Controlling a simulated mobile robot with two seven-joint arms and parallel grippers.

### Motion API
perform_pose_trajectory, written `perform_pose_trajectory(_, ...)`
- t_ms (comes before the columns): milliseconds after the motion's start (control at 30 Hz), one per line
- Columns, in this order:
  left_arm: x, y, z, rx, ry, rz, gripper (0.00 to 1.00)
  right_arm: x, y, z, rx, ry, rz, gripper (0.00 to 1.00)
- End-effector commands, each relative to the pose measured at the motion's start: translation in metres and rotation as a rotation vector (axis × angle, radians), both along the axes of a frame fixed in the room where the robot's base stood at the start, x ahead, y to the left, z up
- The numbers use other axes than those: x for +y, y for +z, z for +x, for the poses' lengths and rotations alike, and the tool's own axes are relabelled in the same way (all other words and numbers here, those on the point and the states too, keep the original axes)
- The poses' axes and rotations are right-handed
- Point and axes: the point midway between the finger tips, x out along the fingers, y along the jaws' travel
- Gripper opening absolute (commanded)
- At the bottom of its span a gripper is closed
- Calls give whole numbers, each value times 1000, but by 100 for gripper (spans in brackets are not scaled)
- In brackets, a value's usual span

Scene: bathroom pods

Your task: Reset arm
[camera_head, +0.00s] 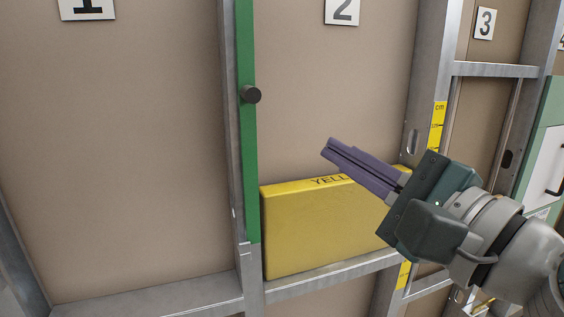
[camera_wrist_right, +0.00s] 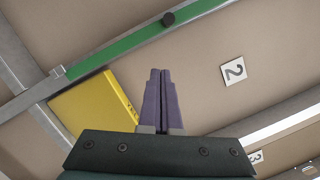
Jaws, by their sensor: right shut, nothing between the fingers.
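My right gripper (camera_head: 330,148) comes in from the right in the head view, with its purple fingers shut and empty. It is in front of bay 2, above the top right part of a yellow box (camera_head: 320,232). In the right wrist view the closed fingertips (camera_wrist_right: 160,72) point at the bare brown panel, and the yellow box (camera_wrist_right: 92,108) lies to their left. The gripper and arm hide the right end of the box in the head view. My left gripper is in neither view.
A green strip (camera_head: 248,150) with a dark knob (camera_head: 251,94) runs along the metal stud left of the box. A metal ledge (camera_head: 330,275) supports the box. Number plates 2 (camera_head: 342,11) and 3 (camera_head: 485,23) mark the bays. Bay 1's panel (camera_head: 130,160) is bare.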

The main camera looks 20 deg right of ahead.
Motion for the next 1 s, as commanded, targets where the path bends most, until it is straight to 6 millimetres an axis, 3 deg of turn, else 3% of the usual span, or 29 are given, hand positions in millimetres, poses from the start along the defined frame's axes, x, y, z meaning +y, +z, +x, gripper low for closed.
perform_pose_trajectory(400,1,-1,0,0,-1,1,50,-2,0,-5,0,-2,3,0)
perform_pose_trajectory(533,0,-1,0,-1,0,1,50,-6,0,-6,48,-35,176,0)
perform_pose_trajectory(667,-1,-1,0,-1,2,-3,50,-25,-9,-13,194,-166,757,0)
perform_pose_trajectory(767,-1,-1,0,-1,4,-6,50,-49,-39,-32,312,-357,1404,0)
perform_pose_trajectory(900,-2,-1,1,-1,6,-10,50,-67,-99,-82,328,-731,2284,0)
perform_pose_trajectory(1000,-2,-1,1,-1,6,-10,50,-64,-136,-129,192,-1052,2788,0)
